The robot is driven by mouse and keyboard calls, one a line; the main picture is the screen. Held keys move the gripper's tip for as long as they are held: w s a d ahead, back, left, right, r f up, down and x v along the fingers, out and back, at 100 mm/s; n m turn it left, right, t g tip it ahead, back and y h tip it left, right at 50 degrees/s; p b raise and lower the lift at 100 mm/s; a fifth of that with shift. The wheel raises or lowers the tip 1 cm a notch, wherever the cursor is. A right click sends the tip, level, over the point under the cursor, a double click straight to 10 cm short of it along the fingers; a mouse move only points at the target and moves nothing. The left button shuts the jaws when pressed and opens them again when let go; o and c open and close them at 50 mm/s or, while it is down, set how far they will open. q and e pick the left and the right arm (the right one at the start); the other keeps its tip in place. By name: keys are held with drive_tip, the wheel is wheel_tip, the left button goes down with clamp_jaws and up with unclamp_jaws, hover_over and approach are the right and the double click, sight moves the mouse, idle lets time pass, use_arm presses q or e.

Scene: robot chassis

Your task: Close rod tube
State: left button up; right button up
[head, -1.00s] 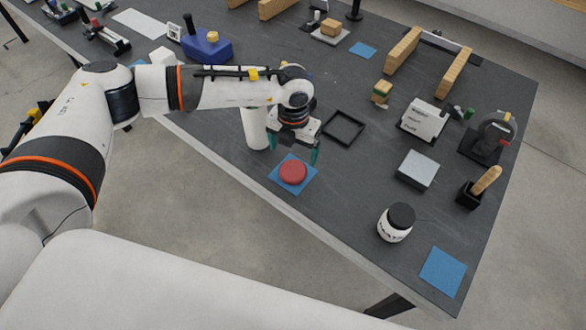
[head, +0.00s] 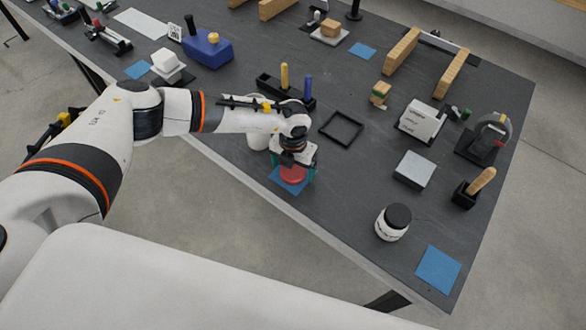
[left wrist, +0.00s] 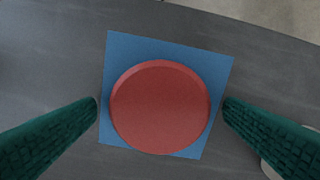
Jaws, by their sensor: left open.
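A round red cap (head: 293,176) lies flat on a blue square mat (head: 276,180) near the table's front edge. It also shows in the left wrist view (left wrist: 160,107), centred between my fingers. My left gripper (head: 294,171) is open, pointing down over the cap, with one green finger on each side. In the left wrist view the fingertips (left wrist: 162,101) stand apart from the cap's sides. A white upright tube (head: 257,139) stands just left of the gripper, partly hidden by my left arm, so its top cannot be seen. My right gripper is not in view.
A holder with a yellow and a blue rod (head: 285,80) stands behind my wrist. A black square frame (head: 341,129) lies to the right. A white jar with a black lid (head: 393,222) and another blue mat (head: 438,270) are at the right front.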

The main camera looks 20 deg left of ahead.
sight(293, 170)
use_arm(q)
drive_tip(key=shift+f, duration=0.2)
drive_tip(key=c, duration=1)
drive_tip(key=shift+r, duration=0.1)
drive_tip(key=shift+c, duration=0.2)
wheel_tip(293, 170, up, 10)
drive_tip(key=b, duration=0.2)
